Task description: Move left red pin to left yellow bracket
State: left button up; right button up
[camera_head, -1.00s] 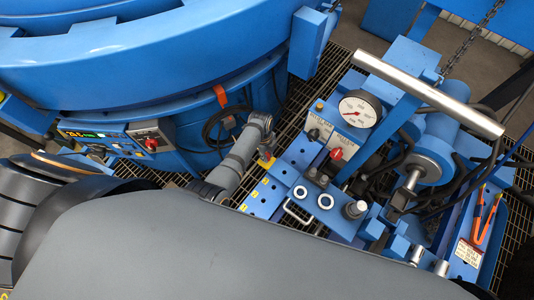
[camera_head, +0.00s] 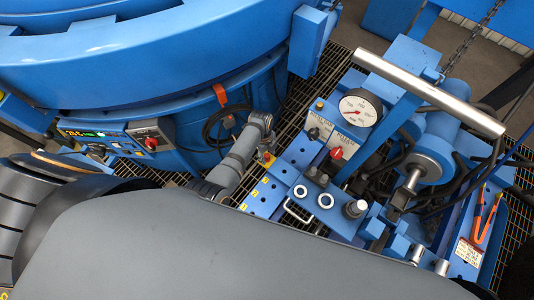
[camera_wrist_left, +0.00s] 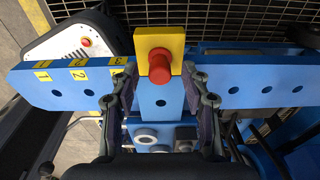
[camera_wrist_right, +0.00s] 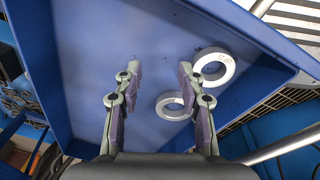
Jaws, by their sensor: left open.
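A red pin (camera_wrist_left: 160,68) stands upright at a yellow bracket (camera_wrist_left: 152,40) on a blue beam (camera_wrist_left: 230,80) in the left wrist view. My left gripper (camera_wrist_left: 160,84) is open, with one finger on each side of the pin and clear gaps to both. The pin and bracket also show small in the head view, right beside my grey left arm (camera_head: 240,155). My left fingertips are not clear there. My right gripper (camera_wrist_right: 160,75) is open and empty over a blue tray (camera_wrist_right: 80,110). No second yellow bracket is clearly visible.
Yellow labels numbered 1 to 3 mark the beam left of the bracket. A pressure gauge (camera_head: 360,108), a red knob (camera_head: 337,153) and a metal handle bar (camera_head: 430,92) are close by. Two pale rings, one of them an upper ring (camera_wrist_right: 214,67), lie in the tray.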

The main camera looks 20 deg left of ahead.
pick_arm(q)
notch_tip(320, 180, up, 12)
jog(key=a, duration=0.1)
jog(key=shift+w+a, duration=0.15)
jog(key=shift+w, duration=0.1)
dwell(0.7)
